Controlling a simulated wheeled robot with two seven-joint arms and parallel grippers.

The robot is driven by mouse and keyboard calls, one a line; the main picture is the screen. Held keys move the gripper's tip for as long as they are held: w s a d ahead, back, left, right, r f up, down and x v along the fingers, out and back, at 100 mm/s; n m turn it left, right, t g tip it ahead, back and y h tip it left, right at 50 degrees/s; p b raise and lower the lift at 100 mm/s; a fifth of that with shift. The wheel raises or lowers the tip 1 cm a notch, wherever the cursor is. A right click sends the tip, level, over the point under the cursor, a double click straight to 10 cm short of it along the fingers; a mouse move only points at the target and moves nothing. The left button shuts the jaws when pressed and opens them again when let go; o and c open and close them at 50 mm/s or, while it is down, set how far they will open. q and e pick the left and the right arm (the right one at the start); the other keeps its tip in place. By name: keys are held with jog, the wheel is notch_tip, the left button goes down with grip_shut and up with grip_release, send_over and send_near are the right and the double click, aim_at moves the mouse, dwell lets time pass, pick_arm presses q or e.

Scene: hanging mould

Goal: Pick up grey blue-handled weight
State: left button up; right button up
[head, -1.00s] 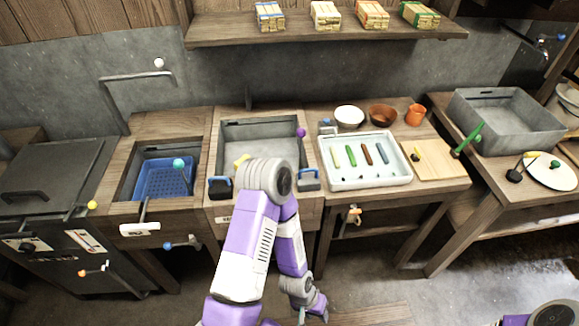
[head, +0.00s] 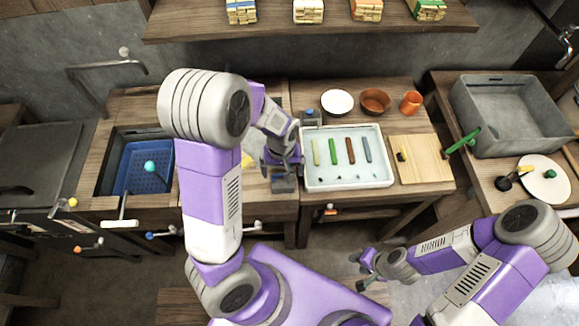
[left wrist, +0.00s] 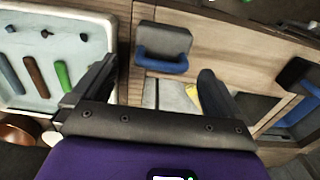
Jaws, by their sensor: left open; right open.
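The grey weight with a blue handle (left wrist: 163,42) stands on the wooden edge of the middle counter, in the left wrist view beyond and between my open fingertips. In the head view it (head: 284,184) is partly covered by my left gripper (head: 282,160), which is just above it. In the left wrist view my left gripper (left wrist: 150,85) is open, with nothing between its fingers. A darker weight with a blue handle (left wrist: 298,74) is at the right of the left wrist view. My right gripper (head: 366,270) is open and empty, low in front of the counters.
A white tray (head: 348,186) with several coloured sticks stands right of the grey weight. A yellow object (left wrist: 193,96) lies in the basin. A blue basket (head: 135,185) sits left. Bowls (head: 338,102) and an orange cup (head: 411,102) stand behind.

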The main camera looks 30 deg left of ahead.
aim_at(283, 182)
pick_arm(q)
jog(key=shift+s+f+b, duration=0.3)
jog(key=shift+s+f, duration=0.5)
jog(key=shift+f, duration=0.25)
jog(key=f, duration=0.2)
jog(key=f+b, duration=0.1)
jog(key=f, duration=0.1)
jog(key=shift+w+d, duration=0.15)
jog(key=shift+w, duration=0.15)
jog(key=shift+s+f, duration=0.1)
jog(key=shift+f, duration=0.15)
pick_arm(e)
jog(key=shift+s+f, duration=0.55)
jog(key=shift+f, duration=0.3)
pick_arm(q)
jog(key=shift+c, duration=0.2)
jog(key=c, duration=1.2)
jog(key=shift+r, duration=0.1)
jog(key=shift+c, duration=0.2)
